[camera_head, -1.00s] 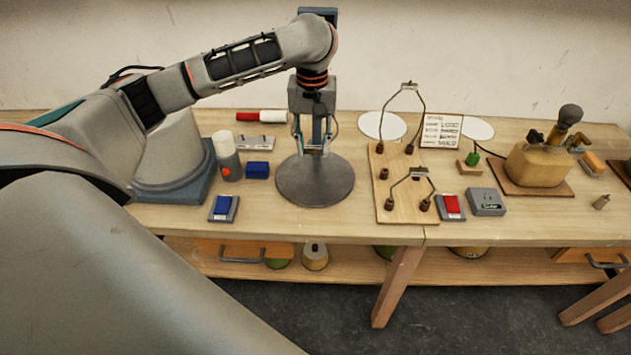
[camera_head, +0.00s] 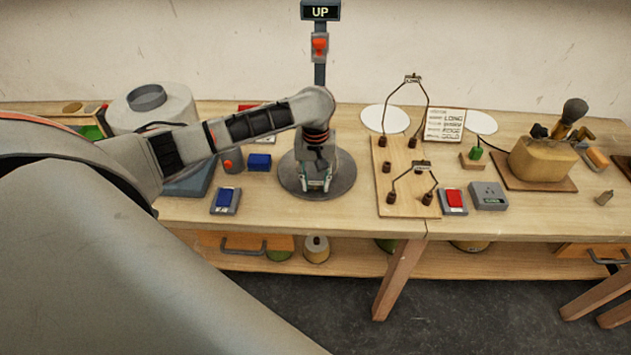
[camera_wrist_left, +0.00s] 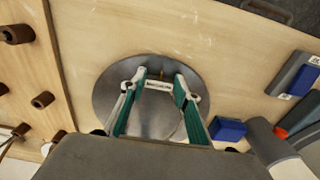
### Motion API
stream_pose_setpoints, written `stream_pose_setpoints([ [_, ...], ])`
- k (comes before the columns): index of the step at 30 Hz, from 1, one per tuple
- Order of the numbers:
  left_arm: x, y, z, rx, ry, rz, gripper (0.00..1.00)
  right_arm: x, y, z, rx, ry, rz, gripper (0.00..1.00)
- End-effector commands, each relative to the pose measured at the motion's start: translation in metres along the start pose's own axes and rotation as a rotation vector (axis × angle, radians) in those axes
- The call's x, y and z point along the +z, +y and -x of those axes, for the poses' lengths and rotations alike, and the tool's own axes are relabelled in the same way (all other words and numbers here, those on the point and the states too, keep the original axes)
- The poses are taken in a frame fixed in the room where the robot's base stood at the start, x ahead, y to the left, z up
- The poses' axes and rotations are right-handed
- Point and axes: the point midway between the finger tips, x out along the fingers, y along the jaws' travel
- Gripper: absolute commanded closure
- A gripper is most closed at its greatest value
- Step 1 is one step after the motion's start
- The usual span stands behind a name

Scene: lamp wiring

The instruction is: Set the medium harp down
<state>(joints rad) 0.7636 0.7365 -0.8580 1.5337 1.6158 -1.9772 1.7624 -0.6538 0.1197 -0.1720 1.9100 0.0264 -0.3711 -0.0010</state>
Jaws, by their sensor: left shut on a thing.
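My left gripper (camera_head: 316,186) points down low over the round grey metal disc (camera_head: 345,178). In the left wrist view, its teal-lined fingers (camera_wrist_left: 157,86) are shut on a small pale labelled piece (camera_wrist_left: 157,86), which I take to be the top of the medium harp. The rest of that harp is mostly hidden by the gripper, and I cannot tell whether it touches the disc. A small brass-coloured post (camera_wrist_left: 161,73) shows just beyond the piece. My right gripper is not in view.
A mast with an "UP" sign (camera_head: 320,12) and red knob (camera_head: 319,45) rises behind the disc. Right stands a wooden peg board (camera_head: 408,205) with a tall harp (camera_head: 412,80) and a short harp (camera_head: 421,165). Left are a blue block (camera_head: 259,162) and blue switch (camera_head: 226,200).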

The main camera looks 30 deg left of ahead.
Motion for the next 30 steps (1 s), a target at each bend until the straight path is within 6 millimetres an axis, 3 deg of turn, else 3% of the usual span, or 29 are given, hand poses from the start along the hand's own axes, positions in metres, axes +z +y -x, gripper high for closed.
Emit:
stream_pose_setpoints([
  [12, 0.000, 0.000, -0.004, 0.000, 0.001, 0.001, 0.94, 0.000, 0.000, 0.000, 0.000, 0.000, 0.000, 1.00],
  [13, 0.000, 0.000, -0.004, 0.000, 0.001, 0.000, 0.64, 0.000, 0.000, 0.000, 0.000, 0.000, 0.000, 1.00],
  [15, 0.000, 0.000, -0.004, 0.000, 0.001, 0.000, 0.52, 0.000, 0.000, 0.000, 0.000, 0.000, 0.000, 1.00],
  [25, 0.000, 0.000, -0.003, 0.001, 0.001, 0.000, 0.52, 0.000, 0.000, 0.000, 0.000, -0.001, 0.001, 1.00],
  [30, -0.002, 0.000, 0.012, 0.001, 0.004, 0.000, 0.52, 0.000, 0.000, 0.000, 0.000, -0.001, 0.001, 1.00],
])
